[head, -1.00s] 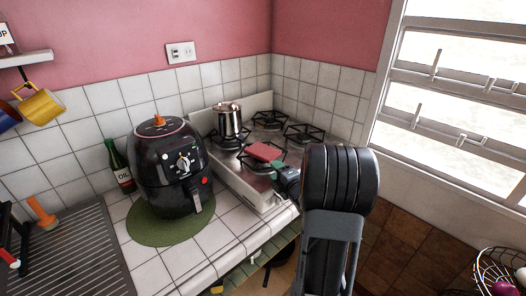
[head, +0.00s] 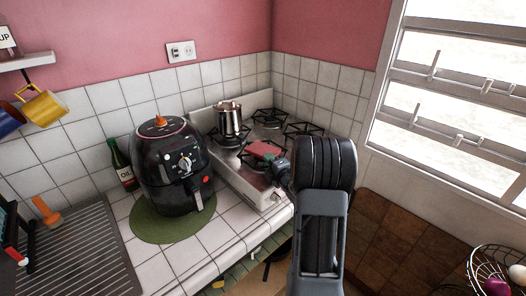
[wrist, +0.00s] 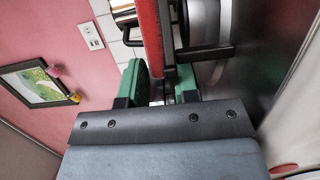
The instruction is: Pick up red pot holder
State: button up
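The red pot holder (head: 265,149) is at the front part of the stove top, close in front of the metal pot. My gripper (head: 278,165) is right at its near edge, partly covered by my arm. In the wrist view the pot holder (wrist: 153,45) shows as a narrow red strip, seen nearly edge-on. It reaches down between the two green fingers of my gripper (wrist: 162,84). The fingers stand apart. The left finger looks close to the red strip, and a dark gap shows beside the right finger. Whether either finger touches it, I cannot tell.
A shiny pot (head: 229,119) stands on a back burner of the stove (head: 262,199). A black air fryer (head: 172,165) on a green mat (head: 150,226) stands left of the stove. An oil bottle (head: 122,165) is behind it. A wire basket (head: 490,262) is at lower right.

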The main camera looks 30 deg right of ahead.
grip_shut()
